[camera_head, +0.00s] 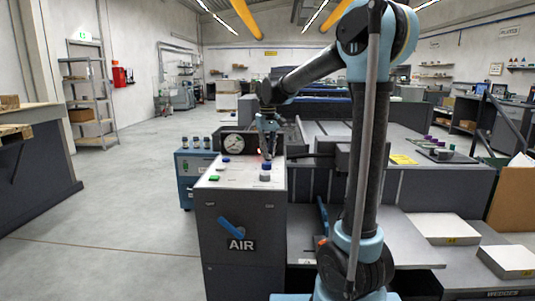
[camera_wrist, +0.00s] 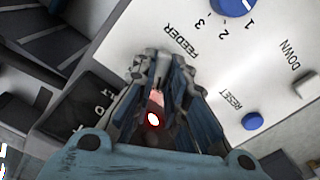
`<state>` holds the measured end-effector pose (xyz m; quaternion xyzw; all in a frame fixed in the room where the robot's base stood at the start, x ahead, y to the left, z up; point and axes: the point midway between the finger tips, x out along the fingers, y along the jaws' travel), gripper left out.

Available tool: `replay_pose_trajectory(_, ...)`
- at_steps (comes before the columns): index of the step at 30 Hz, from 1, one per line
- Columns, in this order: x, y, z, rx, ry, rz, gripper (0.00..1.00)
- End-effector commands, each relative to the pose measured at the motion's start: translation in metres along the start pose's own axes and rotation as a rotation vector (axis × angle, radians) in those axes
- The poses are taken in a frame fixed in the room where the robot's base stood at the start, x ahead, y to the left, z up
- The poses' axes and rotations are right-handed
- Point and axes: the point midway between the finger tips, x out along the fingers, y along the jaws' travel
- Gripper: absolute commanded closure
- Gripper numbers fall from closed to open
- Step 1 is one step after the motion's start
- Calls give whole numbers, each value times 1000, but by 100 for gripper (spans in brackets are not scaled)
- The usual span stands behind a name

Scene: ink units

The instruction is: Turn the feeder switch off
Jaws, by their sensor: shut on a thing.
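The feeder switch (camera_wrist: 154,118) shows in the wrist view as a red-lit piece between my fingers, beside the FEEDER label on the white panel (camera_wrist: 205,80). My gripper (camera_wrist: 160,80) is shut on it, and the fingers hide most of the switch and its setting. In the head view my gripper (camera_head: 267,150) points down at the back of the white-topped console (camera_head: 240,184), and a faint red glow shows there. The switch itself is too small to make out in that view.
A blue dial (camera_wrist: 233,5) marked 1, 2, 3, a blue RESET button (camera_wrist: 252,121) and a grey DOWN button (camera_wrist: 305,87) lie close on the panel. A gauge (camera_head: 233,142) stands at the console's back. A blue AIR lever (camera_head: 231,228) is on its front. Open floor lies left.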

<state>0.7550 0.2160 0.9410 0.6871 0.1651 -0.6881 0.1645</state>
Motion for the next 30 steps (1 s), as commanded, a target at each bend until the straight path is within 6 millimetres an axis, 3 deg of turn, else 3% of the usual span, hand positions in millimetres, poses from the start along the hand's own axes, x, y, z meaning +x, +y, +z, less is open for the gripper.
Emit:
replay_pose_trajectory(17,0,1,0,-34,1,3,100)
replay_pose_trajectory(18,0,1,0,-34,1,3,82)
replay_pose_trajectory(20,0,1,0,-34,1,2,69)
replay_pose_trajectory(30,-1,0,0,-34,0,1,67)
